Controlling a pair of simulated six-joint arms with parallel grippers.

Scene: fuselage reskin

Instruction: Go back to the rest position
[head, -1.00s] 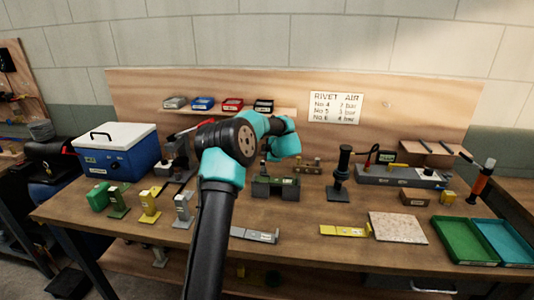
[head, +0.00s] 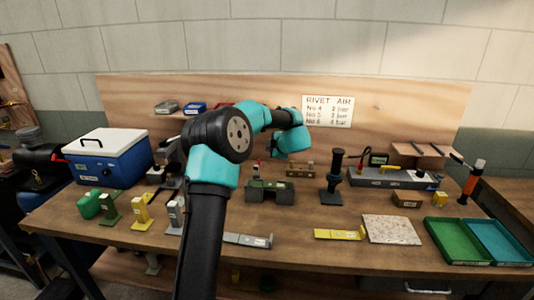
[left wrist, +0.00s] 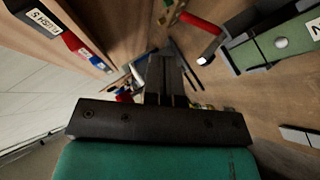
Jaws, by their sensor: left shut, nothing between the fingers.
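My left arm (head: 207,220) rises from the bottom of the head view and bends over the bench. Its teal wrist (head: 293,142) hangs above the bench's back half, and the gripper's fingers are hidden or too small to make out there. In the left wrist view, the dark fingers of my left gripper (left wrist: 166,68) are together with nothing between them. My right gripper is in neither view.
A grey-green fixture (head: 270,190) stands below the wrist, with a black upright tool (head: 335,178) to its right. A blue box (head: 110,160) is at left. Green (head: 458,240) and teal (head: 500,241) trays lie at right. Small bins (head: 195,107) sit on the back shelf.

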